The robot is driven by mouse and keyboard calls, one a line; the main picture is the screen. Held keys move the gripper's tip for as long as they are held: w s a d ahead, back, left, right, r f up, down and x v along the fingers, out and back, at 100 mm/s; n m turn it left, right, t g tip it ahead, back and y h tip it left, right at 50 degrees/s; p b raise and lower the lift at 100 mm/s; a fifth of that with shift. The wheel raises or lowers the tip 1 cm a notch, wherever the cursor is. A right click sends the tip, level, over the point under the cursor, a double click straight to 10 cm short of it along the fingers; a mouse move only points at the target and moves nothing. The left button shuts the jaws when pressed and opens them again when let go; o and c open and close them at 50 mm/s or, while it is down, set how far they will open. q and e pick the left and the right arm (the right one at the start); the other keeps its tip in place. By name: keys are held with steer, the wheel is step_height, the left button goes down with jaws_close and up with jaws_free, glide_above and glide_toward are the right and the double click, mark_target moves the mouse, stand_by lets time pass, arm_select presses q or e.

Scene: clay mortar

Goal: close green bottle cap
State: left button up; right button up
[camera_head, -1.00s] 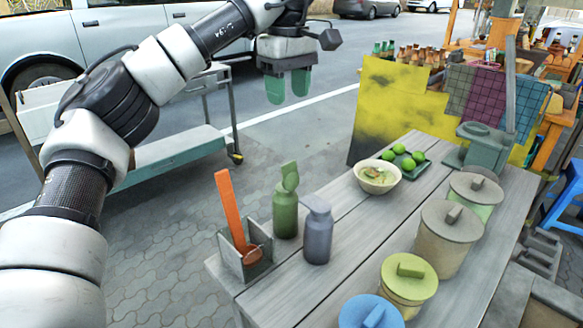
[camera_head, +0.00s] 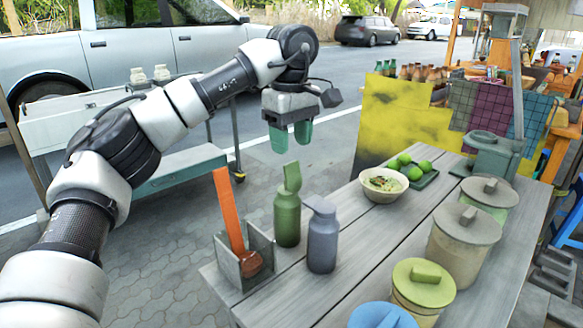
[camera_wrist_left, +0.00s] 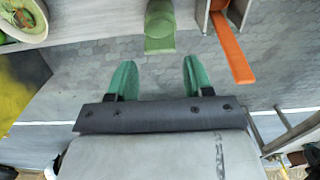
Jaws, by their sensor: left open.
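The green bottle (camera_head: 287,215) stands upright on the wooden table, between the orange-handled tool's holder and a grey-blue bottle. Its green cap (camera_head: 292,177) stands tilted up on top, flipped open. In the left wrist view the cap (camera_wrist_left: 160,28) shows ahead of the fingers, near the top middle. My left gripper (camera_head: 291,135) hangs above and beyond the green bottle, its two green fingertips pointing down, open and empty. In the left wrist view the gripper (camera_wrist_left: 154,78) has a clear gap between its fingers, and the cap is apart from them. My right gripper is not in view.
The grey-blue bottle (camera_head: 322,238) stands close to the right of the green one. An orange handle (camera_head: 228,210) rises from a grey holder (camera_head: 243,262) at left. A bowl (camera_head: 384,185), limes (camera_head: 405,162) and several lidded pots stand farther right. The air around the gripper is clear.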

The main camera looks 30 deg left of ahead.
mark_target(293, 177)
arm_select(q)
step_height(293, 177, down, 5)
steer(key=shift+f+b, duration=0.1)
steer(key=shift+b, duration=0.3)
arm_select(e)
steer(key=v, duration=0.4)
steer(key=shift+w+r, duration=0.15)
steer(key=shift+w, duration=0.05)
arm_select(q)
steer(key=c, duration=0.9)
